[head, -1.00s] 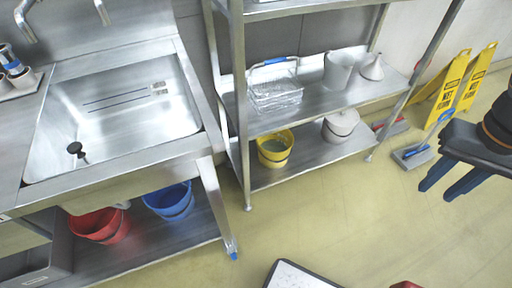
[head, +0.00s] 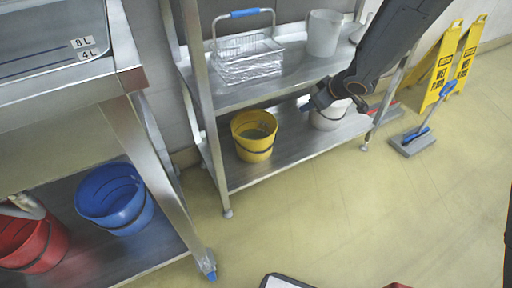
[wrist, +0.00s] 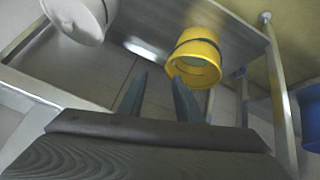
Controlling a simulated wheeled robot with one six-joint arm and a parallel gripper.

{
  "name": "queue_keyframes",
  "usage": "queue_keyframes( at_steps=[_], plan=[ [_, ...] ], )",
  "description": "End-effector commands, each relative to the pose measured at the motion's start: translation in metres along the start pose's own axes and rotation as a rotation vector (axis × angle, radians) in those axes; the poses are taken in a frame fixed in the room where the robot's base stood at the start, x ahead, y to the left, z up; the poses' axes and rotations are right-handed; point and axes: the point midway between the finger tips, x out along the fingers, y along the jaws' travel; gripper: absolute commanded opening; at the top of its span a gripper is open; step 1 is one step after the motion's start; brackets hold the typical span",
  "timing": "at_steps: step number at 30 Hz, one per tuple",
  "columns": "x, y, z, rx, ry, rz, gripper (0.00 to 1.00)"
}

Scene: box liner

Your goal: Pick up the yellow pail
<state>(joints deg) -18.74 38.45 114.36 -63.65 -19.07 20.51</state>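The yellow pail (head: 254,146) stands on the lower shelf of the metal rack, near its left end. It also shows in the wrist view (wrist: 198,52), just beyond my fingertips and slightly right of them. My gripper (head: 311,104) is above the lower shelf, to the right of the pail and in front of the white pail. In the wrist view my gripper (wrist: 158,82) has its two fingers spread with nothing between them. I cannot tell whether the right finger touches the yellow pail's rim.
A white pail (head: 328,118) stands right of the yellow pail. The upper shelf (head: 240,92) is above, with a wire basket (head: 247,60) and a white bucket (head: 324,34). A rack post (head: 208,120) is left. Blue (head: 115,198) and red (head: 34,240) buckets sit under the sink.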

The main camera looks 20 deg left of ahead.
Motion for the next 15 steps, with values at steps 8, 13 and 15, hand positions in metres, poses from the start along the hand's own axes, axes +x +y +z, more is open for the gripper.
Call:
queue_keyframes(
  at_steps=[8, 13, 15],
  plan=[
    [0.123, -0.096, -0.011, -0.227, 0.155, -0.282, 0.31],
    [0.153, -0.145, -0.010, -0.316, 0.202, -0.422, 0.31],
    [0.159, -0.155, -0.009, -0.332, 0.210, -0.450, 0.31]
  ],
)
